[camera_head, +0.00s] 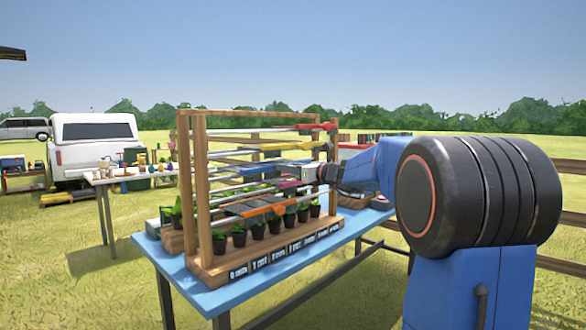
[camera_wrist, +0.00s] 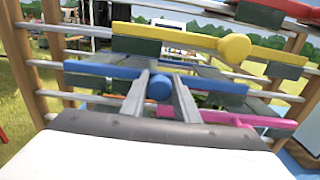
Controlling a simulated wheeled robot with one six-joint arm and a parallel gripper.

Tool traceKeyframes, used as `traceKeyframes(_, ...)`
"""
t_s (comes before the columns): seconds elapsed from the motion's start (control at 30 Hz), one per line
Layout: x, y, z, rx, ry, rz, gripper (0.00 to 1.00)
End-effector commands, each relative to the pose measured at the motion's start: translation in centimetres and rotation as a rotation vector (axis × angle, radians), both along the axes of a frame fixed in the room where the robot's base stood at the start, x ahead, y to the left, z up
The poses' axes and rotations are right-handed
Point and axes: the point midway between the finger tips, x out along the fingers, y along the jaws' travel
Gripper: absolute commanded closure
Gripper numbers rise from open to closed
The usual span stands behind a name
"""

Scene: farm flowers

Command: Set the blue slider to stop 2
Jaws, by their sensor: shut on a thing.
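The blue slider (camera_wrist: 215,84) is a long blue bar with a round knob (camera_wrist: 160,87) on a metal rail in the wrist view. My gripper (camera_wrist: 161,90) has one finger on each side of this knob and is shut on it. In the head view my gripper (camera_head: 314,173) reaches into the wooden frame (camera_head: 204,190) from the right and hides much of the blue slider. A row of labels (camera_head: 285,252) runs along the frame's base, too small to read surely. I cannot tell which stop the slider is at.
A yellow slider (camera_wrist: 222,45) and a red slider (camera_wrist: 296,10) lie above the blue one. A pink slider (camera_wrist: 240,120) lies just below. Several potted plants (camera_head: 257,228) stand along the base. The frame stands on a blue table (camera_head: 215,296).

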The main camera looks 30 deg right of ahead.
Motion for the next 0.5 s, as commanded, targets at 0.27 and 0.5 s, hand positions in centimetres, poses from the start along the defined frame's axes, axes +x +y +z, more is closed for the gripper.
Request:
traceKeyframes(0.27, 0.00, -0.05, 0.02, -0.001, 0.000, 0.000, 0.55)
traceKeyframes(0.5, -0.01, -0.07, 0.01, 0.000, 0.000, 0.000, 0.55)
